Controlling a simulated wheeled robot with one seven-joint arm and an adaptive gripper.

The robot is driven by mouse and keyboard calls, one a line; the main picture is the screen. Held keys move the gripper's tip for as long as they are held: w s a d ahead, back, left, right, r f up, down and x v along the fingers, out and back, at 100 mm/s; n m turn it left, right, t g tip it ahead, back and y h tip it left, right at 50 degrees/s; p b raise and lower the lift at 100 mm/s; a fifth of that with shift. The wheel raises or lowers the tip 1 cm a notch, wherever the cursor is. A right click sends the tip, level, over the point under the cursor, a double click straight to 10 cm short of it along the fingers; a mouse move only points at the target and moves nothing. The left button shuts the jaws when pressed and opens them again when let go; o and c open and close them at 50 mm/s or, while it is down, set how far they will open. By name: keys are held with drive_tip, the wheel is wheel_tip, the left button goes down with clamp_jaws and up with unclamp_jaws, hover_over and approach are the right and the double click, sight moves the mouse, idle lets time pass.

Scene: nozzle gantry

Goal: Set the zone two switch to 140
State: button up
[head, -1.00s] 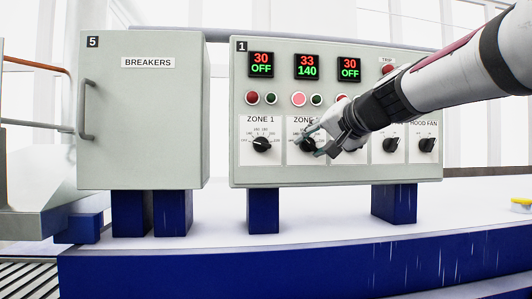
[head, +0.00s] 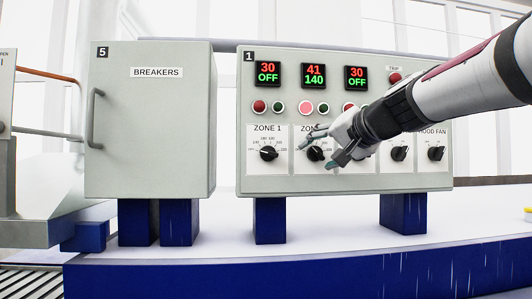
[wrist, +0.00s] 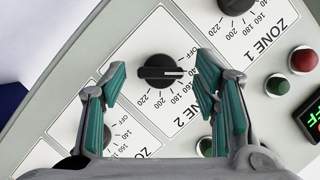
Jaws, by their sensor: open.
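The zone 2 switch (head: 315,154) is a black rotary knob on the grey control panel (head: 345,187). In the wrist view the knob (wrist: 160,72) has its white pointer line toward the right, between OFF and 160; a finger partly covers the scale there. The zone 2 display (head: 313,75) reads 41 in red and 140 in green. My gripper (head: 321,151) is open in front of the knob. In the wrist view its teal-padded fingers (wrist: 162,66) stand either side of the knob, with a visible gap on each side.
The zone 1 knob (head: 268,153) is left of zone 2, its display (head: 267,74) reading 30 and OFF. Other knobs, including the hood fan (head: 433,153), are to the right. Round lamps or buttons sit above. The breakers cabinet (head: 155,120) stands to the left.

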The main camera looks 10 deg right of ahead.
drive_tip(key=v, duration=1.2)
drive_tip(key=shift+f, duration=0.2)
drive_tip(key=s+a+f+n+g+h, duration=0.1)
drive_tip(key=s+f+n+g, duration=0.1)
drive_tip(key=s+f, duration=0.5)
drive_tip(key=s+a+f+n+g+h, duration=0.1)
drive_tip(key=s+f+g, duration=0.3)
drive_tip(key=f, duration=1.1)
drive_tip(key=s+a+f+n+g+h, duration=0.1)
drive_tip(key=s+f+n+g+h, duration=0.1)
drive_tip(key=s+f, duration=0.9)
drive_tip(key=shift+a+f+n+g, duration=0.25)
drive_tip(key=shift+f+n+g, duration=0.25)
drive_tip(key=shift+f+n, duration=0.15)
